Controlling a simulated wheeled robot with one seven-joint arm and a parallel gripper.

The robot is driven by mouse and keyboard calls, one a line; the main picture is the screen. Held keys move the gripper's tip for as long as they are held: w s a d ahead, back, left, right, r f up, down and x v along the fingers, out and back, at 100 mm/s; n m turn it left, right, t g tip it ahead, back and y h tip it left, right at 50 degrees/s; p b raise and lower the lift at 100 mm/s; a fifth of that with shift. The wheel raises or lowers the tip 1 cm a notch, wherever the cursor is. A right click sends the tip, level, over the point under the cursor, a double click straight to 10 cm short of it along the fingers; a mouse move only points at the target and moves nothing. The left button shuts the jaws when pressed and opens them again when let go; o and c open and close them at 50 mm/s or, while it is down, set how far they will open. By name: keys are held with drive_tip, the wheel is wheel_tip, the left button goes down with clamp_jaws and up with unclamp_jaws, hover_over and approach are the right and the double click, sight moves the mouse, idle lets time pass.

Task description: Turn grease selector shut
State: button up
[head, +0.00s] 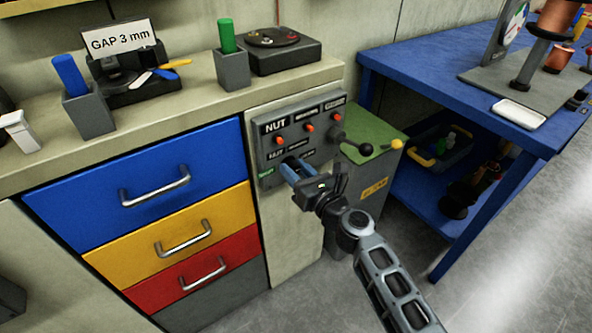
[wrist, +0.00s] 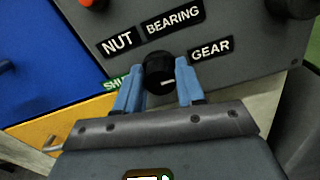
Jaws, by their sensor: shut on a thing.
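The grease selector is a round black knob (wrist: 158,74) on a grey panel (head: 326,128), seen in the wrist view. My gripper (wrist: 160,70) has its blue fingers on both sides of the knob, shut on it. The knob's short white mark points right, a little below the GEAR label (wrist: 211,49). The NUT label (wrist: 117,41) and BEARING label (wrist: 173,20) sit above the knob. A green SHUT label (wrist: 116,84) is at the left, partly covered by the left finger. In the head view my gripper (head: 291,166) covers the knob at the panel's lower left.
Blue, yellow and red drawers (head: 205,225) stand left. A green-topped cabinet (head: 372,135) and a blue bench (head: 430,62) are right. The floor in front is clear.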

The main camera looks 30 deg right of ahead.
drive_tip(key=c, duration=0.4)
